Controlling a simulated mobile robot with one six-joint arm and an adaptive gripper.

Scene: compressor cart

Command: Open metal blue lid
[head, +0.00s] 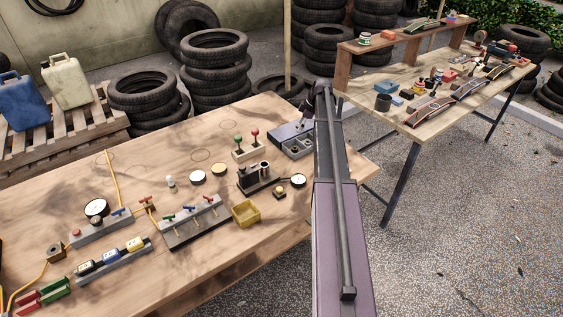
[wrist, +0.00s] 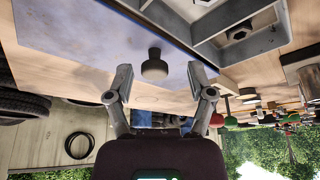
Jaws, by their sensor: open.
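The metal blue lid (wrist: 85,45) is a flat blue-grey plate with a dark round knob (wrist: 154,66) standing on it. In the head view the lid (head: 287,132) lies at the table's far right edge, beside a grey compartment box (head: 298,149). My gripper (wrist: 160,70) is open in the wrist view, with one finger on each side of the knob. I see a gap between each finger and the knob; the exact height over the lid is hard to tell. In the head view my arm hides part of this area and the gripper's fingers.
Open compartments (wrist: 225,35) holding nuts adjoin the lid. A second cluttered table (head: 400,100) stands behind right.

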